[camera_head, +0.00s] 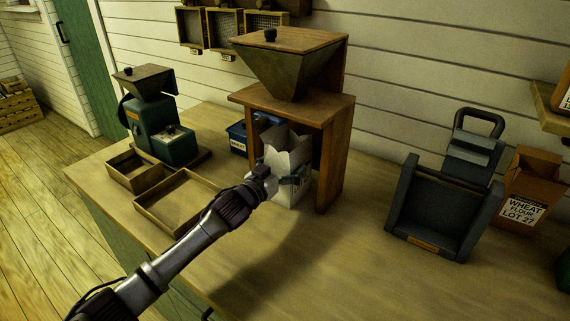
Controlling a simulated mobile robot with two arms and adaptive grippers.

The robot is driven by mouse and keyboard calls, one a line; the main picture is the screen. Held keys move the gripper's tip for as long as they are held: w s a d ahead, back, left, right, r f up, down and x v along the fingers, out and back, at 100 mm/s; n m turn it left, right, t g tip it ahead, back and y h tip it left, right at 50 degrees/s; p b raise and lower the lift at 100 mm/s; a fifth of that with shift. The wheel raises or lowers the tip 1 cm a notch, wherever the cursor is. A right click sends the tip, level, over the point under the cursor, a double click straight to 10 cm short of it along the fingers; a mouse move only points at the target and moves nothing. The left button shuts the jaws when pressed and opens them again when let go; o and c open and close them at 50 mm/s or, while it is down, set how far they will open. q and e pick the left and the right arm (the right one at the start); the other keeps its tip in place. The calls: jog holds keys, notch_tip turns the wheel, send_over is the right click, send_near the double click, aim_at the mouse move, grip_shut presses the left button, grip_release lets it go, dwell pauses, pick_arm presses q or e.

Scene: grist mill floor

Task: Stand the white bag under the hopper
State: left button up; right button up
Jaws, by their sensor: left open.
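The white bag (297,160) stands upright with its top open, between the legs of the wooden stand and below the hopper (289,70). My left gripper (282,182) is open at the near side of the bag, with its fingers in front of the bag's lower part. I cannot tell whether the fingers touch the bag. The gripper hides part of the bag's front and its label. My right gripper is not in view.
A green mill (160,125) and shallow wooden trays (178,203) are left on the bench. A blue box (237,137) is behind the bag. A dark scoop-like holder (437,205) and a brown flour bag (528,190) stand right. The front middle bench is clear.

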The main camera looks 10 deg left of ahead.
pick_arm(q)
jog(key=v, duration=1.2)
jog(key=shift+b, duration=0.3)
